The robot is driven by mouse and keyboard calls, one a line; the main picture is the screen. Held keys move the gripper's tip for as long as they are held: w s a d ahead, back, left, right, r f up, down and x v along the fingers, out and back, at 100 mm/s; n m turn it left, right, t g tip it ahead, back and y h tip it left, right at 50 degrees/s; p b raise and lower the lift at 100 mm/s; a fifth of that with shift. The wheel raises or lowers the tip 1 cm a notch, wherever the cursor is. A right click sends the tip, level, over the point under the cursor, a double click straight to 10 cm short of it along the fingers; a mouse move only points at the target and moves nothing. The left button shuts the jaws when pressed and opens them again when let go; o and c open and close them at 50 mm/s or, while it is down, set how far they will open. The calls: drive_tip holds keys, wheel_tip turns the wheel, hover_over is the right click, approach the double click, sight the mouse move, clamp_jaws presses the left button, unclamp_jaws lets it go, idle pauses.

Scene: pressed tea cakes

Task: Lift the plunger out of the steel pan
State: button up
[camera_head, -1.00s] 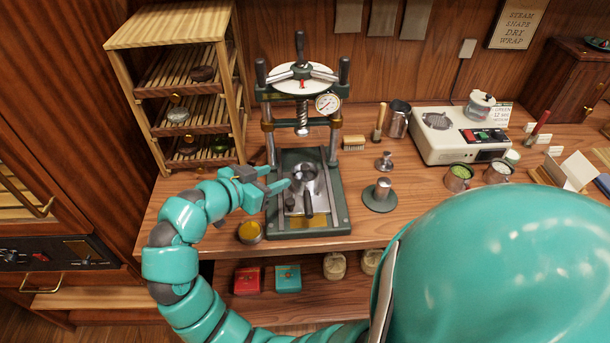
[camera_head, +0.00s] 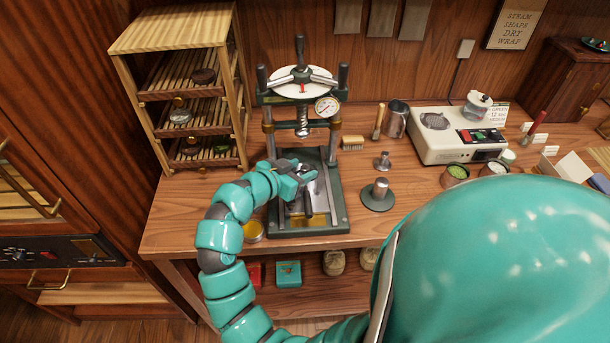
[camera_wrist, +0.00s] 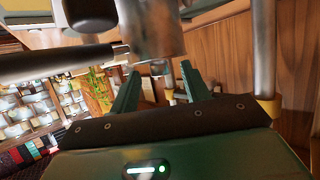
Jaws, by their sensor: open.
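The steel pan sits on the bed of the green press, with its dark handle (camera_head: 308,203) pointing toward the front edge. My gripper (camera_head: 302,172) is over the pan and hides most of it in the head view. In the wrist view, a shiny steel cylinder (camera_wrist: 150,35) stands just beyond my open, empty fingers (camera_wrist: 158,70), with a dark handle (camera_wrist: 55,62) reaching left. A dark rounded knob (camera_wrist: 90,14) shows beside it. I cannot tell where the plunger and the pan wall meet, or whether a finger touches them.
The press (camera_head: 335,212) has upright posts close on both sides of my gripper and a screw (camera_head: 303,120) above. A yellow-topped tin (camera_head: 252,231) is at its left front. A steel stamp on a green disc (camera_head: 378,197) stands to the right. A wooden rack (camera_head: 168,40) is at left.

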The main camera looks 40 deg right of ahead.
drive_tip(key=shift+w+d+f, duration=0.1)
drive_tip(key=shift+d+f, duration=0.1)
drive_tip(key=shift+d, duration=0.15)
drive_tip(key=shift+c, duration=0.5)
clamp_jaws()
drive_tip(key=shift+r, duration=0.2)
